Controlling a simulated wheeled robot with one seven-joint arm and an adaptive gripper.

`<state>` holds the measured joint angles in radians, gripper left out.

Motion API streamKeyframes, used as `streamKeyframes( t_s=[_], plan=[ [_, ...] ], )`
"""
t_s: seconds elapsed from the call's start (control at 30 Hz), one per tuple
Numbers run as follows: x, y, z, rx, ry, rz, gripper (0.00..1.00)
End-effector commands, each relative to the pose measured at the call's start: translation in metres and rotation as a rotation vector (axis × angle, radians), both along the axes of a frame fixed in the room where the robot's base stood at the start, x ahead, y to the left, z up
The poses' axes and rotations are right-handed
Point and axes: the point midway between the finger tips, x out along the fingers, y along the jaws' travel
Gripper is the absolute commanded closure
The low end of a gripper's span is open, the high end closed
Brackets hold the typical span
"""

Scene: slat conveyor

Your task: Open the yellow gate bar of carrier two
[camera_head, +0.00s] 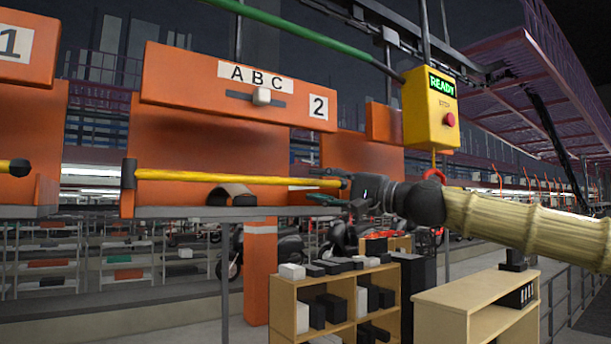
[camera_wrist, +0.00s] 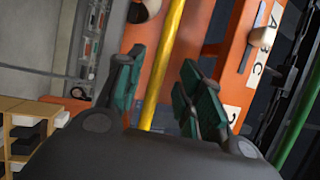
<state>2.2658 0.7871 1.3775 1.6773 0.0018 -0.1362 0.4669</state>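Carrier two (camera_head: 225,85) is an orange carrier with a header marked "ABC" and a white plate with a "2". Its yellow gate bar (camera_head: 230,177) lies level across the front, hinged at a dark bracket on the left. My gripper (camera_head: 338,185) is at the bar's right end. In the wrist view the yellow bar (camera_wrist: 165,65) runs between my two green-padded fingers (camera_wrist: 160,90), which stand apart with gaps beside the bar. A red ring (camera_head: 434,175) shows behind my wrist. The exact contact at the bar's end is hidden in the head view.
A yellow control box (camera_head: 430,110) with a green "READY" display and a red button hangs right of the carrier. A white slider knob (camera_head: 262,96) sits on the header. A dark curved object (camera_head: 232,194) lies on the carrier's shelf. Wooden shelves (camera_head: 335,290) stand below.

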Motion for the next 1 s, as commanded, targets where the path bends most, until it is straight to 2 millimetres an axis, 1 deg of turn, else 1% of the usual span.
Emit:
streamKeyframes(
  t_s=[0.03, 0.1, 0.3, 0.5, 0.73, 0.93, 1.0],
  plan=[
    [0.005, 0.007, 0.005, 0.000, 0.001, 0.001, 0.63],
    [0.010, 0.016, 0.006, 0.000, 0.002, 0.001, 0.63],
    [0.020, 0.033, 0.008, 0.001, 0.001, 0.000, 0.63],
    [0.023, 0.038, 0.008, 0.000, 0.000, -0.001, 0.63],
    [0.023, 0.038, 0.008, 0.000, 0.000, -0.001, 0.63],
    [0.023, 0.038, 0.008, 0.000, 0.000, -0.001, 0.99],
    [0.023, 0.037, 0.008, 0.000, 0.000, -0.001, 1.00]
  ],
)
